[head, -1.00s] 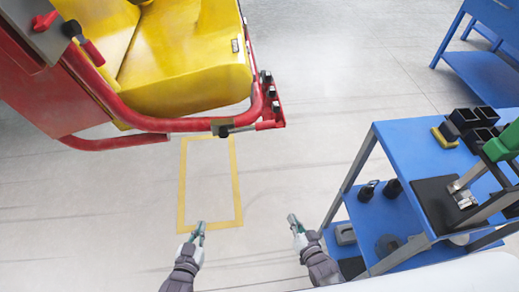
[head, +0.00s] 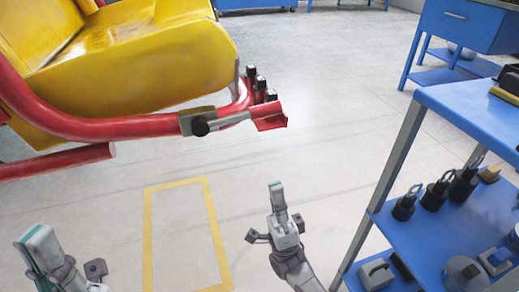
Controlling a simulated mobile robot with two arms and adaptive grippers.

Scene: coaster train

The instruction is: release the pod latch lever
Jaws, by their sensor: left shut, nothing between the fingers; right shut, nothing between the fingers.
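The pod latch lever appears to be the grey bar (head: 233,118) with a flat red end (head: 269,116), mounted by a black pivot knob on the front red rail of the coaster pod. It lies roughly level, its red end reaching right past the rail's corner. My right gripper (head: 277,196) is shut and empty, upright below the lever's red end and apart from it in the picture. My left gripper (head: 36,248) is shut and empty at the lower left, below the pod and away from the lever.
The pod has a yellow seat (head: 140,55) and a red tube rail (head: 90,127); several black-capped posts stand at its corner. A blue cart (head: 478,112) with tools on its lower shelf stands at right. A blue workbench (head: 455,25) is behind. Yellow floor tape (head: 148,235) marks open floor.

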